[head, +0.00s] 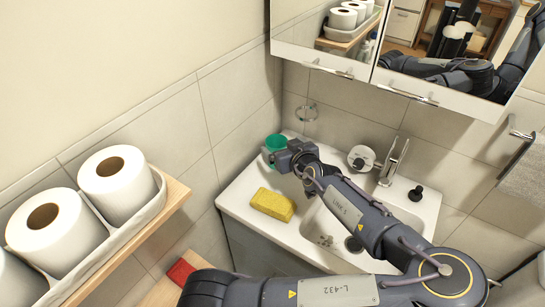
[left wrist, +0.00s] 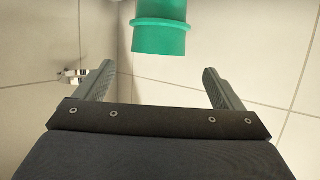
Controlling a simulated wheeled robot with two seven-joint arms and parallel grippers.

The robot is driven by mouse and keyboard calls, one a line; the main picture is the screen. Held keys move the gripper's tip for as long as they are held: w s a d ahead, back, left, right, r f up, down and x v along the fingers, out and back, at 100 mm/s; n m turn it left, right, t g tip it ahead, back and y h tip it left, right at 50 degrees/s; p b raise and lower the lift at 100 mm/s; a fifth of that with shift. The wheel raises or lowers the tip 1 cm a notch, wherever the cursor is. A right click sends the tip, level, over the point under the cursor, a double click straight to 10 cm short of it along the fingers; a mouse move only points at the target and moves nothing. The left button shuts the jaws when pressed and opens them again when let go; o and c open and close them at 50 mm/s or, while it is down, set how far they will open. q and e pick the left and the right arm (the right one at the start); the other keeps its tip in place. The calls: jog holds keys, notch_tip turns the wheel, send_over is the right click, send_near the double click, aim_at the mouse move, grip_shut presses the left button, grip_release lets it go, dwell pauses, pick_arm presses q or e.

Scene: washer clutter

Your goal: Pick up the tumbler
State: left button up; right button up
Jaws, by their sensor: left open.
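The tumbler (head: 274,142) is green and stands at the back left corner of the white washbasin top. My left gripper (head: 277,158) is right beside it in the head view, partly in front of it, so its lower part is hidden. In the left wrist view the tumbler (left wrist: 160,38) shows at the top centre, cut off by the frame edge. The two fingers of my left gripper (left wrist: 158,70) are spread wide with nothing between them. The tumbler appears just beyond the fingertips, in line with the gap. My right gripper is not in view.
A yellow sponge (head: 272,204) lies on the basin top (head: 240,196) near the gripper. A faucet (head: 391,162), a round white item (head: 361,157) and a black stopper (head: 415,193) are to the right. A mirror cabinet (head: 330,62) hangs above. Toilet rolls (head: 118,190) stand on a shelf at left.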

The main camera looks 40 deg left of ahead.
aim_at(272, 138)
pick_arm(q)
jog(key=x, duration=0.2)
jog(key=p+x, duration=0.1)
jog(key=x, duration=0.5)
jog(key=shift+w+f, duration=0.2)
jog(key=shift+f, duration=0.2)
jog(key=shift+d, duration=0.1)
jog(key=c, duration=1.1)
jog(key=shift+c, duration=0.2)
